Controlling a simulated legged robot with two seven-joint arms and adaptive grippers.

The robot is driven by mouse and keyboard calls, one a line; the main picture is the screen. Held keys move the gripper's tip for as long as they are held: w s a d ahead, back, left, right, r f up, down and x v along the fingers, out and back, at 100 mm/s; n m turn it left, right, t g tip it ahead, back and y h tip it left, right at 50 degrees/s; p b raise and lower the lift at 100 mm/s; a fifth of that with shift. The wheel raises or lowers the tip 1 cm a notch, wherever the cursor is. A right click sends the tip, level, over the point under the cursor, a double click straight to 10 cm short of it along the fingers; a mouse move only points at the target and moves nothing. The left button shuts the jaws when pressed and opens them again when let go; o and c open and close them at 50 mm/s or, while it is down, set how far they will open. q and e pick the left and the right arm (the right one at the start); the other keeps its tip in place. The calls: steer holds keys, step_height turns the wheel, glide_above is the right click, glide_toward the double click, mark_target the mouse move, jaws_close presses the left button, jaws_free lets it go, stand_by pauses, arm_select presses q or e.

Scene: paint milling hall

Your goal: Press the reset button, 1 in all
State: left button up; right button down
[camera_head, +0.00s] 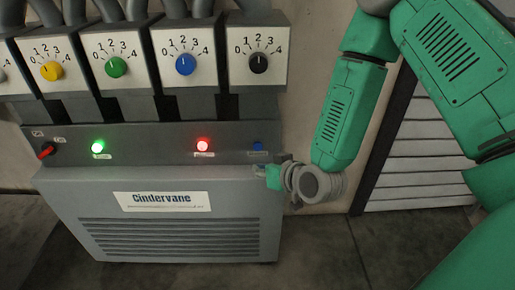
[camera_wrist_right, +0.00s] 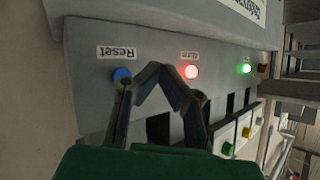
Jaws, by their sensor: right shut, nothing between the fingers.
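The reset button is a small blue button (camera_head: 258,146) at the right end of the dark control panel (camera_head: 180,140). In the right wrist view the same blue button (camera_wrist_right: 122,74) sits beside a label reading "Reset". My right gripper (camera_head: 262,168) is just below and in front of the panel's right end. In the right wrist view my right gripper (camera_wrist_right: 156,68) is shut and empty, with its fingertips to the right of the blue button. I cannot tell whether it touches the panel. My left gripper is out of view.
A red light (camera_head: 202,145) and a green light (camera_head: 98,147) glow on the panel. A red switch (camera_head: 46,150) is at its left end. Several coloured dials (camera_head: 185,64) stand above. The grey "Cindervane" cabinet (camera_head: 180,240) is below, and a slatted vent (camera_head: 420,165) is at right.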

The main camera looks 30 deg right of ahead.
mark_target(258, 146)
steer(key=shift+w+d, duration=0.5)
steer(key=shift+w, duration=0.25)
steer(key=shift+w+d, duration=0.45)
steer(key=shift+w, duration=0.35)
steer(key=shift+w+d, duration=0.5)
steer(key=shift+w, duration=0.25)
steer(key=shift+w+d+p, duration=0.15)
steer(key=shift+w+p, duration=0.1)
steer(key=shift+p, duration=0.05)
steer(key=shift+w+d, duration=0.2)
steer(key=shift+w, duration=0.2)
stand_by(0.5)
steer(key=shift+s, duration=0.1)
steer(key=shift+s+a+r+p, duration=0.1)
steer(key=shift+s+a+p, duration=0.2)
steer(key=shift+s+a, duration=0.15)
steer(key=shift+s, duration=0.15)
